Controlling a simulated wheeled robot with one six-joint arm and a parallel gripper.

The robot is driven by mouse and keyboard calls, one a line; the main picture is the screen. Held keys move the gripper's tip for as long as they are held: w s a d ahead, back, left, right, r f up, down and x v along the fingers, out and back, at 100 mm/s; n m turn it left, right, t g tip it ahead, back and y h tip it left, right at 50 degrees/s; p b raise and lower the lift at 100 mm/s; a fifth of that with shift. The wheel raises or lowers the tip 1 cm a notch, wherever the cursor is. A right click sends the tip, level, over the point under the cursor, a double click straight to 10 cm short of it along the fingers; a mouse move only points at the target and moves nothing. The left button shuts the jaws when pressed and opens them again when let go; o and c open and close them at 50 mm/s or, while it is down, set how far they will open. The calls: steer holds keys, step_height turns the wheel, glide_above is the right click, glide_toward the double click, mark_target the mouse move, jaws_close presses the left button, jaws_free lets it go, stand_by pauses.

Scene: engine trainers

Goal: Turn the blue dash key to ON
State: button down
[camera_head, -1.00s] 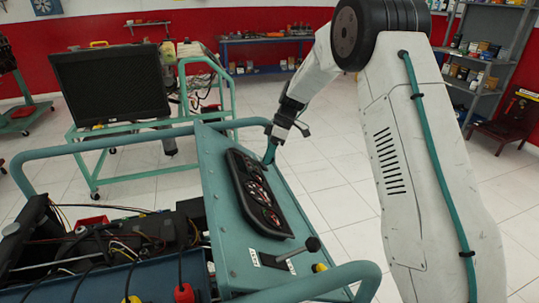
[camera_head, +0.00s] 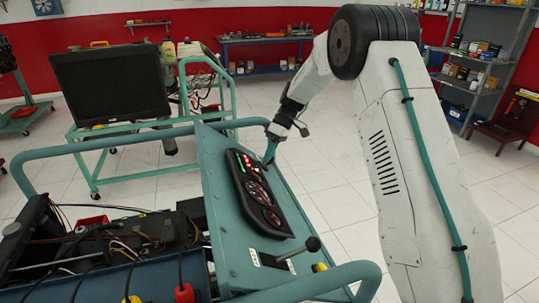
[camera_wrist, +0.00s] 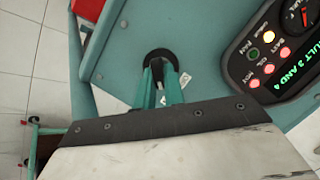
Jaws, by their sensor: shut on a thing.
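My gripper (camera_head: 270,152) reaches down to the far right corner of the sloping teal dash panel (camera_head: 222,222). In the wrist view its teal fingers (camera_wrist: 160,70) are closed together at a round black key switch (camera_wrist: 162,53) and grip the key there. The key itself is mostly hidden by the fingers, so its blue colour and exact angle cannot be told. The instrument cluster (camera_head: 258,195), beside the switch, is lit. The wrist view shows red and yellow lamps (camera_wrist: 269,68) and green text ending "ULT 3 AND 4" (camera_wrist: 290,70). Small white labels by the switch are partly covered.
A black lever (camera_head: 312,244) and a yellow knob (camera_head: 319,267) stand at the panel's near end. A teal tube rail (camera_head: 300,285) runs around the trainer. Wiring and engine parts (camera_head: 130,240) lie left. Open tiled floor (camera_head: 335,180) lies right.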

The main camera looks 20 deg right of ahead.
steer(key=c, duration=1.5)
jaws_free()
steer(key=v, duration=0.8)
